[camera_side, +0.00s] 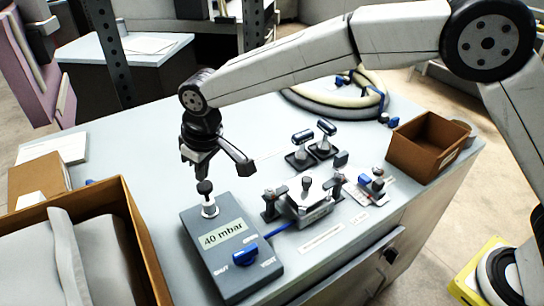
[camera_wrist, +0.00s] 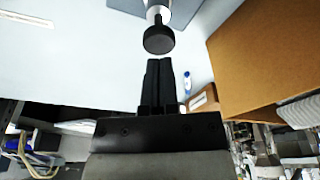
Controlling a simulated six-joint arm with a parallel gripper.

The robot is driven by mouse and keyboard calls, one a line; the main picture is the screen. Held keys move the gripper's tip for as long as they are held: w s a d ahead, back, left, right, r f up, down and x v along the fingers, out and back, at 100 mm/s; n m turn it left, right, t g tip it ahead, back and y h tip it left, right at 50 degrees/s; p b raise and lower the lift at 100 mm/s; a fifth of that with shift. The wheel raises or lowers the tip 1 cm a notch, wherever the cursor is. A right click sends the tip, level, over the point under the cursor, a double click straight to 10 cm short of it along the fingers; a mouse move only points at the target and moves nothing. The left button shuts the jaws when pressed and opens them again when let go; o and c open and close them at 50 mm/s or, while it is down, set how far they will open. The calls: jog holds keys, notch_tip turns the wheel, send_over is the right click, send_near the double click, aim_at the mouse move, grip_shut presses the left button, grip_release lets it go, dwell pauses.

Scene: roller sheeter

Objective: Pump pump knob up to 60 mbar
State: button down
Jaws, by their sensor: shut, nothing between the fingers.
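The pump box (camera_side: 232,262) is a dark grey block on the table, with a label (camera_side: 223,234) reading "40 mbar" and a blue lever (camera_side: 246,255) by the words "OPEN", "SHUT" and "VENT". The pump knob (camera_side: 205,187) is a black cap on a light stem at the box's far end. In the wrist view the knob (camera_wrist: 159,38) is just ahead of the fingertips. My gripper (camera_side: 203,172) is above the knob, shut and empty; its closed fingers (camera_wrist: 159,66) point at the knob. Whether they touch it I cannot tell.
A small roller device (camera_side: 307,205) stands right of the pump box, with two blue-handled tools (camera_side: 302,150) behind it. An open brown box (camera_side: 427,148) is at the right. A large carton (camera_side: 135,235) stands close on the left. A coiled hose (camera_side: 330,110) lies at the back.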

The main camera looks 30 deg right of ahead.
jog(key=shift+r, duration=1.05)
dwell(0.5)
notch_tip(320, 180, up, 5)
jog(key=shift+f, duration=0.1)
dwell(0.3)
jog(key=shift+f, duration=3.25)
jog(key=shift+f, duration=0.85)
